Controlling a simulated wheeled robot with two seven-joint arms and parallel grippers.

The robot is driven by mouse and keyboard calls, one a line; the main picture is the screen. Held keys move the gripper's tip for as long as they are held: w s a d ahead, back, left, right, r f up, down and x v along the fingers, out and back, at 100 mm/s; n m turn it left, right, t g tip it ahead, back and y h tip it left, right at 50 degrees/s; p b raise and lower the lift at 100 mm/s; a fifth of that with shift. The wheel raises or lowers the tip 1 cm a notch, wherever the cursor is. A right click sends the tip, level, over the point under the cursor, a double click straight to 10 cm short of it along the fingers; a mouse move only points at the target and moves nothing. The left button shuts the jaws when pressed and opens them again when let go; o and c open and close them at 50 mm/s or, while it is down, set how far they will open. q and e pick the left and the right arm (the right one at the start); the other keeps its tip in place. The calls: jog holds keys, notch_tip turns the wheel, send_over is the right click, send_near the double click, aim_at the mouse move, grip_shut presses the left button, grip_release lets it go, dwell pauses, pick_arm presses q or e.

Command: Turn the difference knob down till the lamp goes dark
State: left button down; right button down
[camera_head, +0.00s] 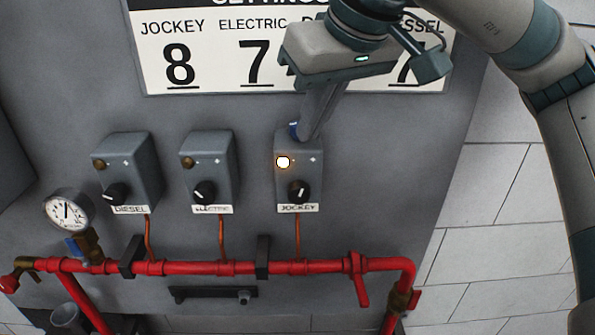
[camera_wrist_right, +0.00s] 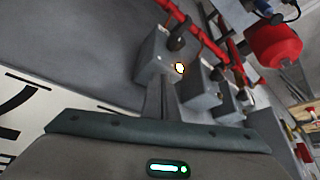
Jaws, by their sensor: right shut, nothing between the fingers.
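The JOCKEY box (camera_head: 285,188) is grey, with a black knob (camera_head: 298,192) above its label and a lit lamp (camera_head: 283,162) at its upper left. The lit lamp also shows in the right wrist view (camera_wrist_right: 180,68). The knob's white pointer aims up and slightly right. My right gripper (camera_head: 302,132) is shut and empty, with its fingers pointing down at the top of the JOCKEY box. In the right wrist view its fingers (camera_wrist_right: 160,92) end near that box; whether they touch it I cannot tell. My left gripper is not in view.
The DIESEL box (camera_head: 146,165) and ELECTRIC box (camera_head: 223,165) stand left of it, their lamps dark. A settings sign (camera_head: 215,80) above reads jockey 8, electric 7; my right arm covers part of it. A red pipe (camera_head: 195,268) and a gauge (camera_head: 67,212) lie below.

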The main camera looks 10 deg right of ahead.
jog(key=shift+w, duration=0.25)
dwell(0.5)
jog(key=shift+b, duration=0.6)
jog(key=shift+d+b, duration=0.2)
jog(key=shift+b, duration=0.3)
jog(key=shift+s+d, duration=0.1)
jog(key=shift+s, duration=0.05)
dwell(0.4)
jog(key=shift+s, duration=0.15)
notch_tip(320, 180, up, 6)
jog(key=p, duration=0.3)
dwell(0.5)
jog(key=shift+p, duration=0.3)
